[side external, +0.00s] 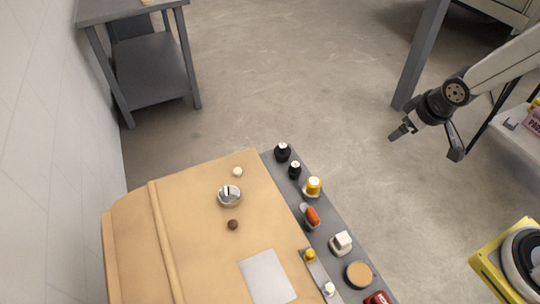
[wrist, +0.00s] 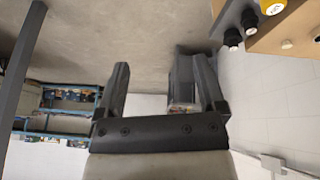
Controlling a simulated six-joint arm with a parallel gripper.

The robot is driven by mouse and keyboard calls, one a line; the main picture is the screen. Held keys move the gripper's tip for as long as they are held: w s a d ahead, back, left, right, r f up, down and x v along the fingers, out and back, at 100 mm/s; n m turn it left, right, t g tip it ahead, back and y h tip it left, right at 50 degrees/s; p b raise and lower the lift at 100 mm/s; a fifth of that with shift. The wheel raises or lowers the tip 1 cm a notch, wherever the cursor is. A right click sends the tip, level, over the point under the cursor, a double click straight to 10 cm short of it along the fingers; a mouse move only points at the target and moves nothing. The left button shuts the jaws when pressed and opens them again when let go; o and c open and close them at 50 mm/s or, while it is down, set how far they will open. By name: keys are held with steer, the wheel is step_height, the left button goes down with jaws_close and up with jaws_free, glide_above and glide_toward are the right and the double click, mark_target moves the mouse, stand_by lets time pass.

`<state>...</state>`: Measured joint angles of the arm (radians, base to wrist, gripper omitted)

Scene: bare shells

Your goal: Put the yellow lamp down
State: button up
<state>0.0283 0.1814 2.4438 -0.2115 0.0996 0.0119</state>
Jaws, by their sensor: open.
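The yellow lamp (side external: 313,188), a yellow body with a pale top, sits on the grey strip along the right side of the tan panel. It also shows at the top right edge of the wrist view (wrist: 272,7), partly cut off. My gripper (side external: 427,143) is in the air to the right of the panel, well apart from the lamp. In the wrist view my gripper (wrist: 161,66) has its fingers spread, with nothing between them.
The grey strip also bears black knobs (side external: 283,152), an orange-handled part (side external: 312,216), a white block (side external: 341,243) and a tan disc (side external: 359,275). On the tan panel (side external: 190,250) lie a metal cup (side external: 230,196) and a pale grey plate (side external: 267,277). A grey table (side external: 150,70) stands at the back left.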

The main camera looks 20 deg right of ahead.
steer(key=s+a+r+m+g, duration=0.1)
steer(key=s+g, duration=0.1)
steer(key=s, duration=0.5)
steer(key=shift+a+r+m, duration=0.2)
steer(key=shift+m, duration=0.2)
steer(key=shift+o, duration=0.4)
steer(key=shift+w, duration=0.1)
steer(key=n+y, duration=0.4)
steer(key=n, duration=0.5)
glide_toward(313, 188)
steer(key=shift+w+d+f, duration=0.15)
steer(key=shift+w+f, duration=0.8)
steer(key=shift+f, duration=0.2)
steer(key=shift+f, duration=0.2)
